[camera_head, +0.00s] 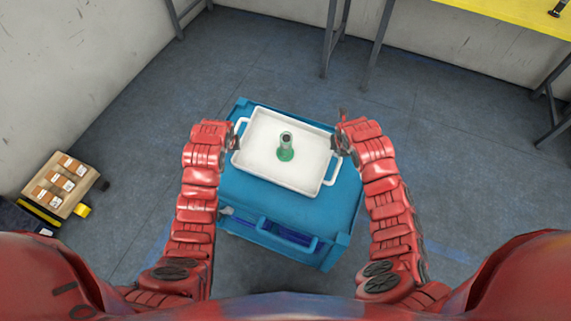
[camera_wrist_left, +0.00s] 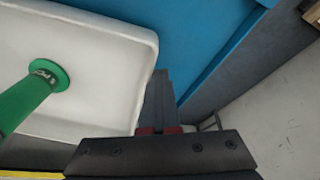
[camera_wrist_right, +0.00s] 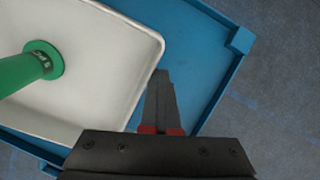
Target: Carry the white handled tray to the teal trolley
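The white handled tray (camera_head: 262,176) lies on top of the teal trolley (camera_head: 235,190), turned slightly relative to its edges. A green flanged cylinder (camera_head: 286,145) stands in the tray; it also shows in the left wrist view (camera_wrist_left: 48,76) and right wrist view (camera_wrist_right: 44,62). My left gripper (camera_head: 235,141) is beside the tray's left handle. My right gripper (camera_head: 342,138) is just beyond the right rim, close to the right handle (camera_head: 334,172). In both wrist views the fingers look closed together, beside the tray rim, with no handle visible between them.
A pallet with boxes (camera_head: 62,183) stands on the floor at the left. A yellow-topped table (camera_head: 515,14) is at the upper right, its legs reaching the floor. Walls run along the left and back. The grey floor (camera_head: 450,170) right of the trolley is clear.

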